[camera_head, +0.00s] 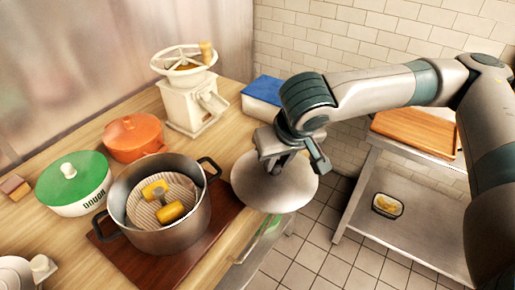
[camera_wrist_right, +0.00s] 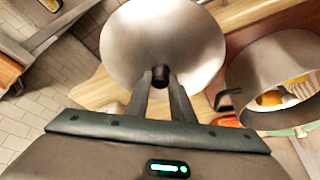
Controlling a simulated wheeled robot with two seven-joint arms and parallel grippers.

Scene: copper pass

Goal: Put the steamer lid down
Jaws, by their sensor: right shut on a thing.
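The steamer lid (camera_head: 268,192) is a round, shiny metal disc. In the head view it is right of the pot, over the counter's right edge; whether it touches the counter I cannot tell. My right gripper (camera_head: 290,160) is above it, shut on its dark knob. The right wrist view shows the lid (camera_wrist_right: 163,38) beyond my two fingers (camera_wrist_right: 161,85), with the knob between their tips. The steel pot (camera_head: 172,240) stands open on a dark red-brown board, with a steamer insert and yellow corn pieces inside. My left gripper is not in view.
A cream grinder (camera_head: 190,100), an orange pot (camera_head: 133,138), a green-lidded dough container (camera_head: 74,183) and a blue-topped box (camera_head: 263,96) stand on the wooden counter (camera_head: 222,150). A metal shelf (camera_head: 400,222) with a wooden tray (camera_head: 417,134) is at the right, past a floor gap.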

